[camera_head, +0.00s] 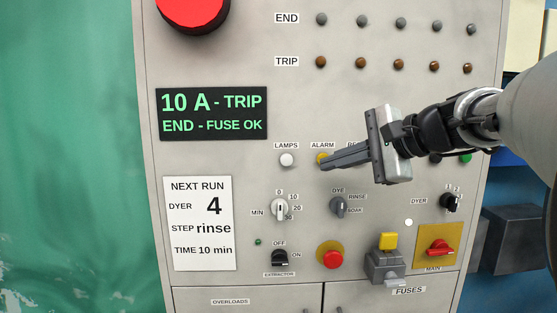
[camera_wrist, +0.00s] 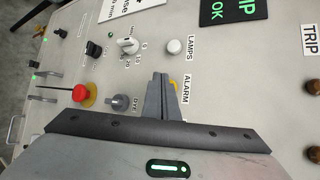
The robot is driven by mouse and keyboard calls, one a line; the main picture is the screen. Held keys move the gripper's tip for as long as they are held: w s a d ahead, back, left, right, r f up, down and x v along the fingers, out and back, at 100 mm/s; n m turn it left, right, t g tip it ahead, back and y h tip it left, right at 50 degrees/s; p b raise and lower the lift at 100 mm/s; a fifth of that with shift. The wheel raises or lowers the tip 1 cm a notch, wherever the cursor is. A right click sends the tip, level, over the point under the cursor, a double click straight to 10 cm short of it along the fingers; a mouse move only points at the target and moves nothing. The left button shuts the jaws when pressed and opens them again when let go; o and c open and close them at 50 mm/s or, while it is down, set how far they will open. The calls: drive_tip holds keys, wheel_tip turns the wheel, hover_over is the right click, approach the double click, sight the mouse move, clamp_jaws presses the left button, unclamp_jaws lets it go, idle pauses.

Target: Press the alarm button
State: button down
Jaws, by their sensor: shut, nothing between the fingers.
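The alarm button (camera_head: 321,158) is a yellow button under the label ALARM on the grey control panel (camera_head: 230,50). In the head view my gripper (camera_head: 327,163) comes in from the right, and its shut, empty fingertips overlap the lower right part of the button. In the wrist view the shut fingers (camera_wrist: 159,78) lie beside the label ALARM, and only a yellow sliver of the button (camera_wrist: 173,84) shows past them. Whether the fingertips touch the button or stop just in front of it, I cannot tell.
A white LAMPS button (camera_head: 287,160) is just left of the alarm button. A grey DYE knob (camera_head: 337,206) and a red button (camera_head: 330,254) on yellow lie below. A dark display (camera_head: 212,113) reads "10 A - TRIP". A red MAIN switch (camera_head: 438,248) is at lower right.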

drive_tip(key=shift+w, duration=0.4)
drive_tip(key=shift+w, duration=0.45)
idle(0.6)
drive_tip(key=shift+s, duration=0.9)
